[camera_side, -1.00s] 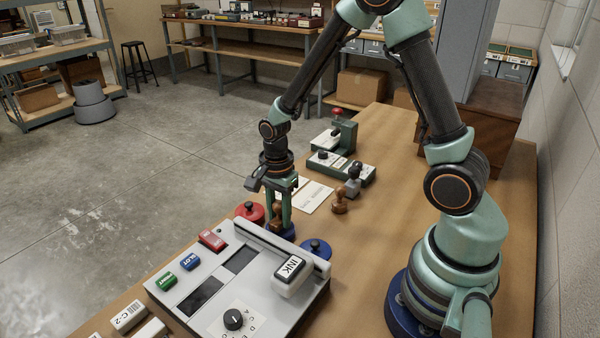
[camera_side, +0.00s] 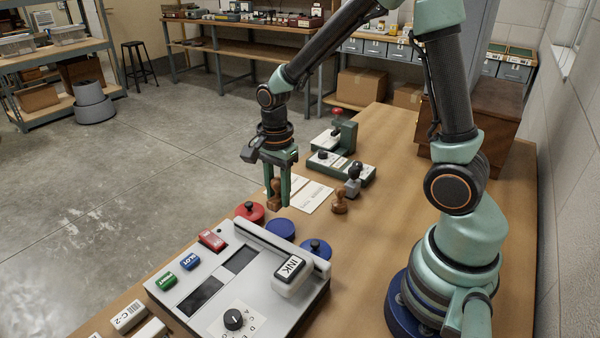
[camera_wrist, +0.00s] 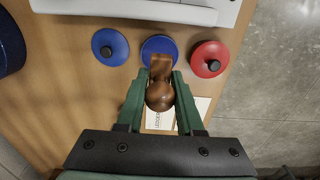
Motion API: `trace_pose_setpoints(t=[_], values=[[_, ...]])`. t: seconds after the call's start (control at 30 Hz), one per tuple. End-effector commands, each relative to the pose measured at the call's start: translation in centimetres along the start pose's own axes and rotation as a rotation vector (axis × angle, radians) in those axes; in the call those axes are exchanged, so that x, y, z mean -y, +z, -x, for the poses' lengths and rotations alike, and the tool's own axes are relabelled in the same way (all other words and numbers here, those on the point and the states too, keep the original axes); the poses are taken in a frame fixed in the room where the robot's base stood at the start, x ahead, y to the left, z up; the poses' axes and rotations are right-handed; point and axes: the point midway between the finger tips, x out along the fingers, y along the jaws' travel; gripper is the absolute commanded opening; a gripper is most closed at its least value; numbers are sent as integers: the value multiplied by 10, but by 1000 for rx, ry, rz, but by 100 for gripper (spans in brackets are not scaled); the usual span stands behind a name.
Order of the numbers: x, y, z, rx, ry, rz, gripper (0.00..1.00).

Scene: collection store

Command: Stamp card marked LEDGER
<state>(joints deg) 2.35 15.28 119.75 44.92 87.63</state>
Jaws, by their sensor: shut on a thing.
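My gripper (camera_side: 278,198) is shut on a brown wooden stamp (camera_side: 276,190) and holds it in the air. In the wrist view the stamp (camera_wrist: 160,92) sits between the two green fingers. A blue round pad (camera_side: 281,229) without a knob lies below and nearer the white machine; it also shows in the wrist view (camera_wrist: 158,44). A pale card (camera_wrist: 156,119) lies partly hidden behind the stamp and fingers; its small lettering seems to read LEDGER. In the side view two pale cards (camera_side: 314,198) lie beyond the gripper, their lettering too small to read.
A red round lidded pad (camera_side: 249,211) and a blue one (camera_side: 316,248) flank the open pad. A white machine (camera_side: 215,310) with an INK block fills the front. Another wooden stamp (camera_side: 340,203) and a grey stamp (camera_side: 353,182) stand right of the cards. Green devices (camera_side: 345,165) stand behind.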

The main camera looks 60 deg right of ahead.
Motion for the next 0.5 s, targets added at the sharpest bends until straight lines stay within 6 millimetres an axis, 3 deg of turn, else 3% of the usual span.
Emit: trace_pose_setpoints(t=[0.27, 0.37, 0.5], values=[[3, -5, 0, 0, 0, -2, 0], [10, -23, -2, 0, 0, -7, 0], [24, -70, -6, -1, -2, -12, 0]])
